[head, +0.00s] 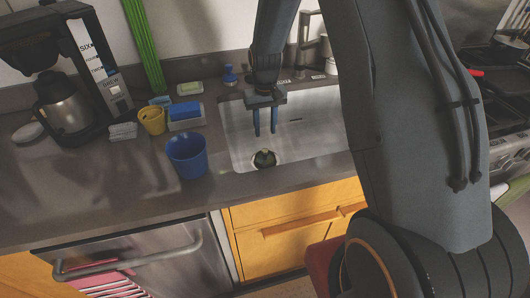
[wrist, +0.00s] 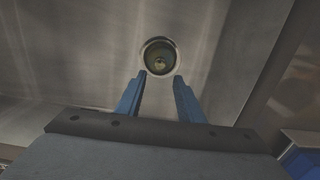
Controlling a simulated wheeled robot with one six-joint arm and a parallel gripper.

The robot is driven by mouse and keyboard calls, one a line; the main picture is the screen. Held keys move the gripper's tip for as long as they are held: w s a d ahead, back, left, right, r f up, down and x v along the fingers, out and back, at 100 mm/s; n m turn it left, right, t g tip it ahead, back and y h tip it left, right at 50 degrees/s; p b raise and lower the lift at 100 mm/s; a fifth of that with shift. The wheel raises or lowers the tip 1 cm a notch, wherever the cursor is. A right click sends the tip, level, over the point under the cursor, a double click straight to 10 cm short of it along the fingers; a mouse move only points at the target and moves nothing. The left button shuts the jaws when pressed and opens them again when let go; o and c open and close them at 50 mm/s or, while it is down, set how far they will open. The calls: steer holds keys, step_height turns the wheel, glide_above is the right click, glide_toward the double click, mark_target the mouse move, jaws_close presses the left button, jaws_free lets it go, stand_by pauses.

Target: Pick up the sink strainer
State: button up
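The sink strainer (wrist: 160,57) sits in the drain at the bottom of the steel sink (head: 318,128). In the head view the strainer (head: 264,158) is a dark round piece with a paler upright part, near the front of the basin. My gripper (head: 265,132) points down into the sink with its two blue fingers apart. It is open and empty. In the head view the fingertips appear above and behind the strainer. In the wrist view the strainer lies just beyond the fingertips of my gripper (wrist: 160,76), roughly centred between them, with a visible gap.
A blue cup (head: 187,156) stands on the counter left of the sink. Behind it are a yellow cup (head: 152,120), a blue sponge holder (head: 185,116) and a coffee maker (head: 75,75). A faucet (head: 310,40) rises behind the sink. The sink walls surround my gripper.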

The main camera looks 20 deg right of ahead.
mark_target(265, 150)
step_height(265, 150, down, 9)
steer(key=b, duration=0.5)
steer(key=shift+f, duration=0.2)
steer(key=shift+c, duration=0.3)
jaws_close()
step_height(265, 150, up, 7)
steer(key=p, duration=0.4)
